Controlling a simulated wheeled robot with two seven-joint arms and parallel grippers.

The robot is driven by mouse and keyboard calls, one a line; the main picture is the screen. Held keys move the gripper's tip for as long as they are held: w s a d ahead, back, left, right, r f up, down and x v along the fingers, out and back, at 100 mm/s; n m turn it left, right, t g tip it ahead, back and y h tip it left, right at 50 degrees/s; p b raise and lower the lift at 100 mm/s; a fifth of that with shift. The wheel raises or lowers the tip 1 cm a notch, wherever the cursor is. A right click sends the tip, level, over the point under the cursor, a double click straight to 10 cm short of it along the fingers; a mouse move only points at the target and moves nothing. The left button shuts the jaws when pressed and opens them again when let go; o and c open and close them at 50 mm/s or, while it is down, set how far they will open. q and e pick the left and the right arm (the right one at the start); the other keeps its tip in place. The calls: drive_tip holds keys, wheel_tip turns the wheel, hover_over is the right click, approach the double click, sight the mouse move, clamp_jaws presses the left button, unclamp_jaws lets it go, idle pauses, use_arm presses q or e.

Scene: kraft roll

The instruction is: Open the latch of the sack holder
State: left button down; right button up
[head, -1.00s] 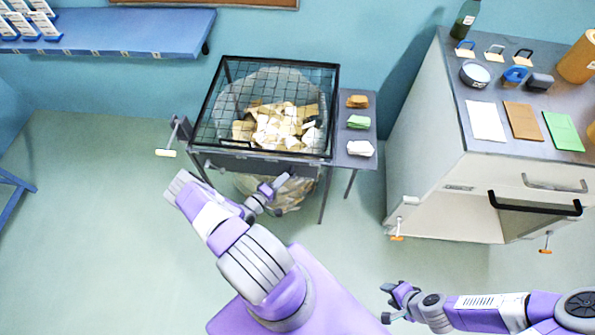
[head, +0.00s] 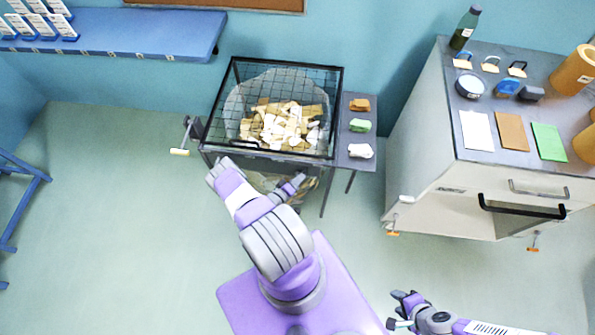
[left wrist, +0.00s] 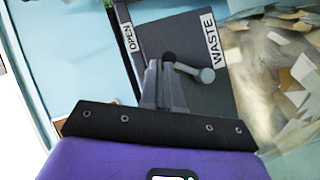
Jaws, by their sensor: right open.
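The sack holder (head: 209,122) is a black frame with a mesh lid (head: 283,85) over a clear sack of paper scraps (head: 270,130). In the left wrist view, its dark front plate (left wrist: 190,35) bears the labels OPEN and WASTE. The latch (left wrist: 205,74) is a short grey lever with a rounded end and a dark pivot, pointing right toward WASTE. My left gripper (head: 296,184) is in front of the holder, below its front edge. Its fingers (left wrist: 162,85) look shut, just before the latch; contact is unclear. My right gripper (head: 408,302) is open and empty, low at the right.
A side shelf (head: 361,104) with brown, green and white pieces adjoins the holder. A handle with a pale grip (head: 180,152) sticks out at its left. A white cabinet (head: 440,165) stands right, a blue bench (head: 120,35) back left. Floor between is clear.

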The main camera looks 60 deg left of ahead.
use_arm(q)
drive_tip(key=shift+w+r, duration=0.1)
drive_tip(key=shift+w, duration=0.1)
idle(0.5)
drive_tip(key=s+d+r+p, duration=0.3)
drive_tip(key=s+r, duration=0.3)
drive_tip(key=s, duration=0.5)
drive_tip(key=shift+r, duration=0.35)
